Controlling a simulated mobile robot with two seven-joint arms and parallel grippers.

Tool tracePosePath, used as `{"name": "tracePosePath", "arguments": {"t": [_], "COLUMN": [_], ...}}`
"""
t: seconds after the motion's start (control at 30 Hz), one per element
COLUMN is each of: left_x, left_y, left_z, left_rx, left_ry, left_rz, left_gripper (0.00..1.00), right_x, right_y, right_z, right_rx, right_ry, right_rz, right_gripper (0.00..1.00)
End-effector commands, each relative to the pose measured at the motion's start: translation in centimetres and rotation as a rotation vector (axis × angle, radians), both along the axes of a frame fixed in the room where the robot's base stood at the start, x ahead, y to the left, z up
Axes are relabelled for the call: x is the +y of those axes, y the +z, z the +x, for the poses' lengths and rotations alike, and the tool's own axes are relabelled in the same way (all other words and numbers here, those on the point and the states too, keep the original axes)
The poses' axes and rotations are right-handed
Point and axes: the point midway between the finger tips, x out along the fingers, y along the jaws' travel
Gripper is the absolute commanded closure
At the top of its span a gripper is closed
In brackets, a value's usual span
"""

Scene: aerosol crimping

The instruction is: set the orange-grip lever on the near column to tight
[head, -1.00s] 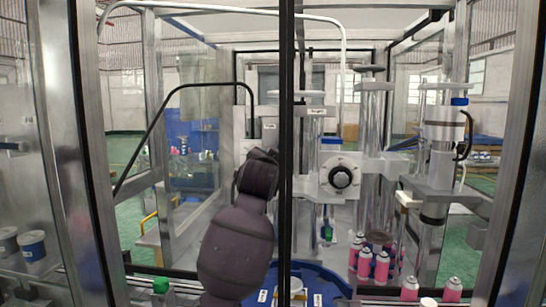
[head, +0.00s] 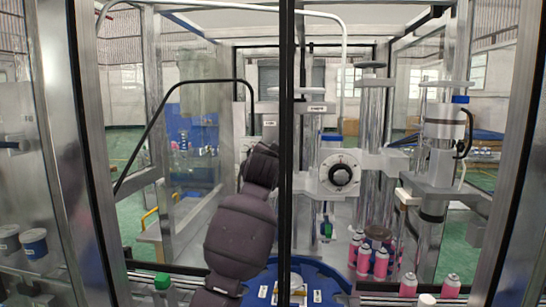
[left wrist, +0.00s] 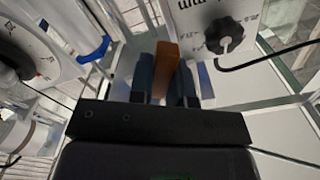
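My left arm reaches up into the machine in the head view; its gripper is hidden behind the dark vertical frame bar there. In the left wrist view my left gripper (left wrist: 164,84) has its two dark fingers on either side of the orange grip (left wrist: 166,66) of the lever, and they look closed on it. The lever's shaft and pivot are hidden, as is the lever itself in the head view. The lever's setting cannot be read. My right gripper is not in view.
A white panel with a black knob (left wrist: 225,36) stands close right of the fingers. A white round dial plate (head: 340,175) is on the machine. The dark frame bar (head: 287,130) stands in front. Pink cans (head: 380,262) stand at lower right near the blue turntable (head: 325,283).

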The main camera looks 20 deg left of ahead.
Motion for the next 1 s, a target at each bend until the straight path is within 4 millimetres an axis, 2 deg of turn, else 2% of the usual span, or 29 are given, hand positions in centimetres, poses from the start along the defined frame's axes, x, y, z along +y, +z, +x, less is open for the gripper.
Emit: {"name": "tracePosePath", "arguments": {"t": [0.57,1.0], "left_x": [0.4,2.1], "left_y": [0.2,1.9], "left_z": [-0.1,-0.6], "left_rx": [0.016,0.112], "left_ry": [0.002,0.003], "left_rz": [0.059,0.393], "left_gripper": [1.0,1.0], "right_x": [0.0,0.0], "right_y": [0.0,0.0], "right_z": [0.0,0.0], "right_rx": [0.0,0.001], "right_ry": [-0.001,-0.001], "right_rz": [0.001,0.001], "right_gripper": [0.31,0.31]}}
